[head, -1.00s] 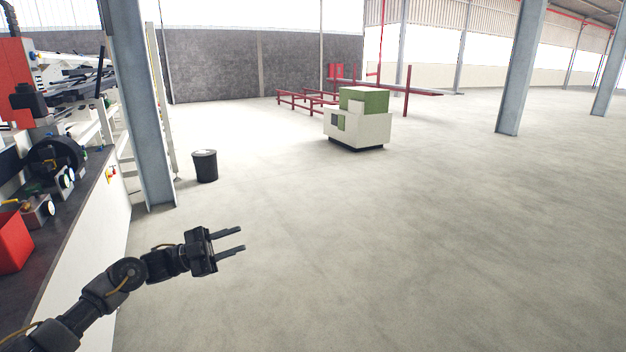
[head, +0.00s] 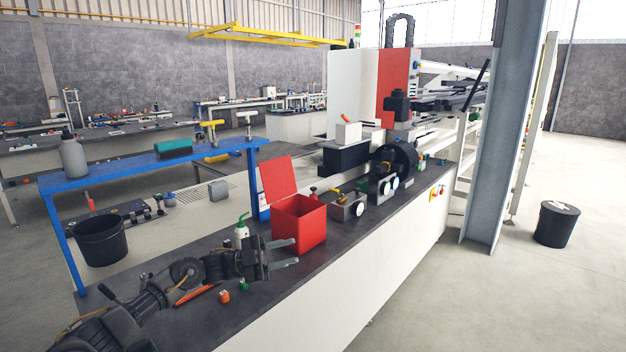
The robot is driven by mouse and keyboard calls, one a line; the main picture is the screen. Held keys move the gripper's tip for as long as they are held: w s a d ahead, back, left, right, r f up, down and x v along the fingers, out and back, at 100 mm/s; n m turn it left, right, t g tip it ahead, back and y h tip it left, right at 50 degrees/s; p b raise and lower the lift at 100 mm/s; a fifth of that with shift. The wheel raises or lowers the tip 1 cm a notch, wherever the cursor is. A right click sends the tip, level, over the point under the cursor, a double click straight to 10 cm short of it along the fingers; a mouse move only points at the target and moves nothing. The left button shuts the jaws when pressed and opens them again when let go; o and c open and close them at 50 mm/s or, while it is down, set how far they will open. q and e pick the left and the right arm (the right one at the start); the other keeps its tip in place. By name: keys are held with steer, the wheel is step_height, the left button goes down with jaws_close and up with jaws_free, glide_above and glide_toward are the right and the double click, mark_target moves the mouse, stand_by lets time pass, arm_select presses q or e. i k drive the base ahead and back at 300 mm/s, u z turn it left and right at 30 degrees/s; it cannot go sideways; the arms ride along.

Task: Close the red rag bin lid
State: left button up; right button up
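The red rag bin (head: 300,226) stands on the dark bench top. Its red lid (head: 278,178) is open and stands up, leaning back at the bin's far left side. My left gripper (head: 283,254) is open, its two fingers apart and pointing right. In the picture it is just in front of the bin's lower left side, and nothing shows between the fingers. I cannot tell whether a finger touches the bin. My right gripper is not in view.
A green-capped white bottle (head: 242,232) stands behind my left gripper. A blue shelf (head: 150,163) is at the left. An orange-handled tool (head: 196,295) lies near my arm. Open floor is at the right.

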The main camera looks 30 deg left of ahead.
mark_target(276, 175)
steer(key=u, duration=0.65)
steer(key=i, duration=2.35)
steer(key=u, duration=0.4)
